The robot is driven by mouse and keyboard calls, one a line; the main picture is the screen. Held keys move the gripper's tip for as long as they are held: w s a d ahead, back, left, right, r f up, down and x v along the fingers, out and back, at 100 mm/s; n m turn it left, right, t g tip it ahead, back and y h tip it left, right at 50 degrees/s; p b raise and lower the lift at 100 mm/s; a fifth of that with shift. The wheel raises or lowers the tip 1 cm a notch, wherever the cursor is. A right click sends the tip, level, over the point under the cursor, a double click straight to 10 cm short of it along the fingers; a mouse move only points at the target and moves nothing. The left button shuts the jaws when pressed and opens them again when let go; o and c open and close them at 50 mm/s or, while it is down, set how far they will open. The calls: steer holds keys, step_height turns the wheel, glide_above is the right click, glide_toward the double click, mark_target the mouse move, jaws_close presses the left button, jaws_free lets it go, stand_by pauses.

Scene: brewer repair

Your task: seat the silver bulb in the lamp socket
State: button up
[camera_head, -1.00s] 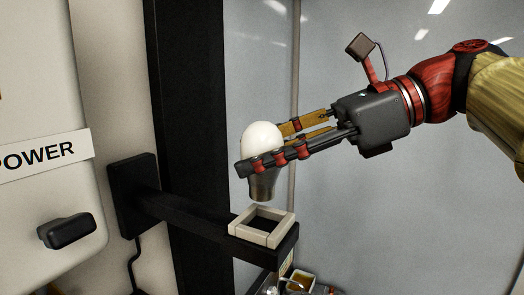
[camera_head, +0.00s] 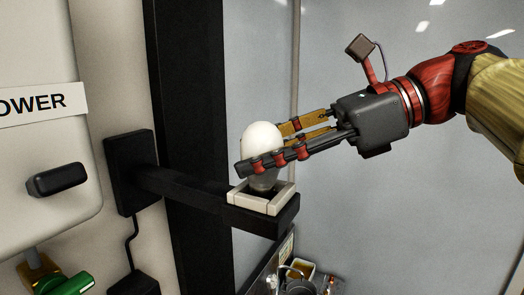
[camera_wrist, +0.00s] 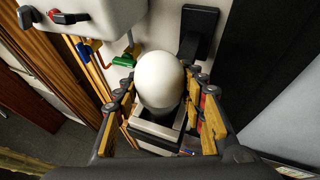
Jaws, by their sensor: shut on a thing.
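The bulb (camera_head: 262,141) has a white glass top and a silver base. It stands upright between the fingers of my gripper (camera_head: 268,160), which is shut on it. The lamp socket (camera_head: 278,203) is a square, light-rimmed opening at the end of a black wall arm. The bulb's lower end is at or inside the socket's opening; the rim and fingers hide how deep it sits. In the wrist view the bulb (camera_wrist: 160,80) stands between my fingers, with the socket rim (camera_wrist: 150,130) below it.
A white cabinet with a POWER label (camera_head: 30,105) and a black knob (camera_head: 57,180) stands at the left. A green handle (camera_head: 68,286) is low at the left. Containers (camera_head: 300,272) sit below the black arm (camera_head: 190,185). Space right of the socket is clear.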

steer(key=o, duration=1.3)
